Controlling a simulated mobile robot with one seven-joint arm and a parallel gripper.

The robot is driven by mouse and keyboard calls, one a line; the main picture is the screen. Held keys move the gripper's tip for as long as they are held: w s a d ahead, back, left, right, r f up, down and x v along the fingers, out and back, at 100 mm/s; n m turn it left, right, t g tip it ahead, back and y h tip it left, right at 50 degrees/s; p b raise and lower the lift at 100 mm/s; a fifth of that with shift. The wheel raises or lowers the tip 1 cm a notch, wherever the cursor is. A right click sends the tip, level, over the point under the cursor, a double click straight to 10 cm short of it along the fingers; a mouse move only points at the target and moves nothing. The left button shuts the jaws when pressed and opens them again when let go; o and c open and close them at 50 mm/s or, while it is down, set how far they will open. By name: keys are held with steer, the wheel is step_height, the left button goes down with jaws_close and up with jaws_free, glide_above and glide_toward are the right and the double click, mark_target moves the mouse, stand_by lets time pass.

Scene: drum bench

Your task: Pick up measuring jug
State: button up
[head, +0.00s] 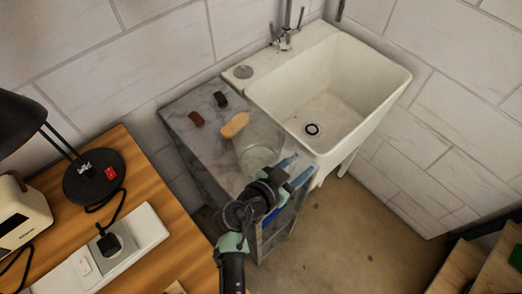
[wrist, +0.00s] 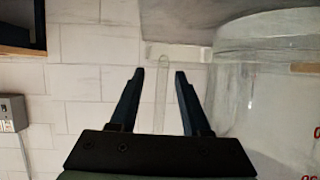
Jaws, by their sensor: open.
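The measuring jug (head: 258,152) is clear and see-through, standing on the marble-topped unit beside the sink. In the wrist view the jug (wrist: 262,95) fills the right side, with red marks low at the right edge. Its clear handle (wrist: 161,92) shows as a thin upright strip between my two fingers. My gripper (head: 303,164) is just to the right of the jug in the head view. In the wrist view my gripper (wrist: 160,75) is open, with gaps between the handle and both fingers. The jug's outline is faint in the head view.
A tan oblong piece (head: 235,125) lies just behind the jug. Two small brown and dark pieces (head: 196,118) (head: 221,99) lie farther back on the marble top (head: 185,135). The white sink (head: 345,85) adjoins on the right. A wooden bench (head: 150,200) with a lamp stands left.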

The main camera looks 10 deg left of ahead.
jaws_close()
steer(key=shift+r, duration=0.15)
stand_by(1.2)
